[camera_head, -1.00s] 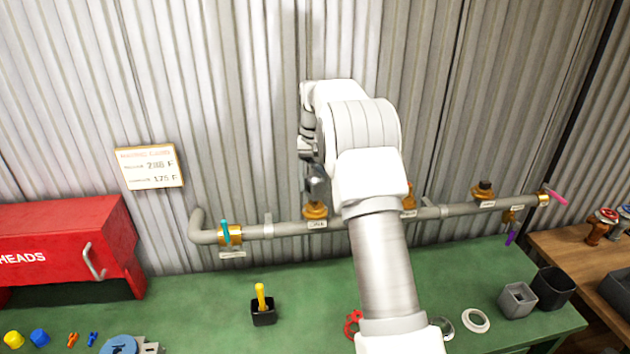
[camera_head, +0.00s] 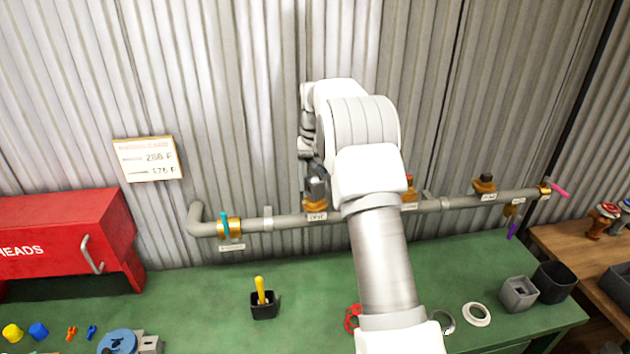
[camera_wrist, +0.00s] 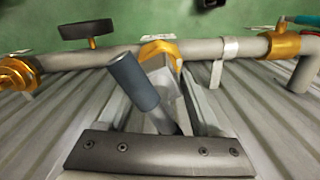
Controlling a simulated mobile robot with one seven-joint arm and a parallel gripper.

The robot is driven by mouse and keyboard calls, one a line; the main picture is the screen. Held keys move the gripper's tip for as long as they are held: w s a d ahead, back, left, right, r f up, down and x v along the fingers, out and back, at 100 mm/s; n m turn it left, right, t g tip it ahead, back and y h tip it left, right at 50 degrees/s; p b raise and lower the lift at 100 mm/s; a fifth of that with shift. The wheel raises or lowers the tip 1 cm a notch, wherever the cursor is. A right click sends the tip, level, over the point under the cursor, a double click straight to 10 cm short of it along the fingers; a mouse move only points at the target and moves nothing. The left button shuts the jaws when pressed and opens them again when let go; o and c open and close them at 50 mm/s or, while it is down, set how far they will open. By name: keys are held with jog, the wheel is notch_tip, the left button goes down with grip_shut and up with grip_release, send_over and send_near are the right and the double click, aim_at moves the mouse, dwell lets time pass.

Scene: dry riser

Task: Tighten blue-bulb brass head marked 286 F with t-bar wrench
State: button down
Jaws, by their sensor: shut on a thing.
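My gripper (camera_wrist: 178,112) is shut on a grey tool with a thick dark-grey cylindrical bar (camera_wrist: 134,80), which looks like the t-bar wrench. The wrench's lower end is at the brass fitting (camera_wrist: 160,48) on the pipe; I cannot tell whether it is fully seated. In the head view the same brass fitting (camera_head: 315,206) shows below my gripper (camera_head: 314,172), with a small label under it. No blue bulb shows; the wrench and jaws cover the top of the fitting. The rating card (camera_head: 150,159) on the wall reads 286 F and 175 F.
The grey pipe (camera_head: 290,221) runs along the corrugated wall, with a teal-handled valve (camera_head: 226,224) at left and another brass fitting (camera_head: 484,184) at right. A black holder (camera_head: 264,305) sits on the green bench.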

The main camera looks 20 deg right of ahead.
jog(key=shift+f, duration=0.25)
jog(key=shift+r+m, duration=0.15)
jog(key=shift+m, duration=0.15)
jog(key=shift+m+p, duration=0.7)
jog(key=shift+m, duration=0.5)
jog(key=shift+m+p, duration=0.35)
jog(key=shift+m, duration=1.05)
jog(key=shift+m+p, duration=0.6)
jog(key=shift+m, duration=0.5)
jog(key=shift+n, duration=0.6)
